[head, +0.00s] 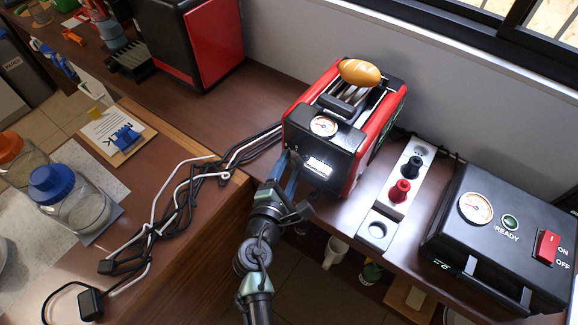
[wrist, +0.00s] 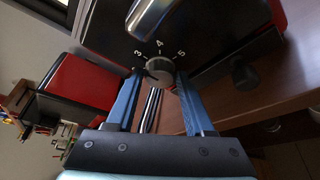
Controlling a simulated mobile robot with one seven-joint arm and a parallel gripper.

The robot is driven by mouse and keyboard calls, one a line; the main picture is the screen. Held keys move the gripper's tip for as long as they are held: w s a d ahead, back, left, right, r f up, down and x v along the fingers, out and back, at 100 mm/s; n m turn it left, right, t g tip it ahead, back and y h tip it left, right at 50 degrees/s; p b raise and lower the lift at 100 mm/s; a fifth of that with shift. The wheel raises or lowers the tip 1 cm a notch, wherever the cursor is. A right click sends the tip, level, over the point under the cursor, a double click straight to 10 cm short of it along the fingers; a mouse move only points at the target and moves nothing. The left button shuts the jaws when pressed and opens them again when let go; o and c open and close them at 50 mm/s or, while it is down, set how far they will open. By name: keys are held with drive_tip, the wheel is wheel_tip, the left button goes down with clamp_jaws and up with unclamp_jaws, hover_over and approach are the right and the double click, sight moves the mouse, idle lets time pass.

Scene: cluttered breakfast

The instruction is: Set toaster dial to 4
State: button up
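The red and black toaster (head: 325,140) stands on the brown counter, with a round gauge on top and a bread roll over its slots. In the wrist view its grey round dial (wrist: 160,69) shows with the numbers 3, 4 and 5 above it. The dial's pointer setting is too small to tell. My gripper (head: 286,168) is at the toaster's front, by its lower left corner, hiding the dial in the head view. In the wrist view the blue fingers of my gripper (wrist: 160,80) are apart, one on each side of the dial; contact is unclear.
Black and white cables (head: 190,190) lie left of the toaster. A power strip (head: 405,180) with red and black plugs and a black box (head: 500,240) with a gauge and red switch stand right. Glass jars (head: 75,205) stand at left.

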clamp_jaws()
drive_tip(key=shift+f+b, duration=0.15)
drive_tip(key=shift+b, duration=0.25)
drive_tip(key=m+b, duration=0.1)
drive_tip(key=b, duration=0.2)
drive_tip(key=shift+f+t, duration=0.3)
drive_tip(key=m+b, duration=0.1)
drive_tip(key=b, duration=0.1)
drive_tip(key=m+b, duration=0.1)
drive_tip(key=b, duration=0.2)
drive_tip(key=shift+f+t, duration=0.25)
drive_tip(key=shift+t, duration=0.15)
drive_tip(key=m+t+b, duration=0.1)
drive_tip(key=m+b, duration=0.2)
drive_tip(key=b, duration=0.5)
drive_tip(key=shift+m, duration=0.4)
drive_tip(key=m+t+b, duration=0.1)
drive_tip(key=b, duration=0.2)
drive_tip(key=shift+r+m+b, duration=0.15)
drive_tip(key=shift+m+b, duration=0.25)
drive_tip(key=shift+r, duration=0.1)
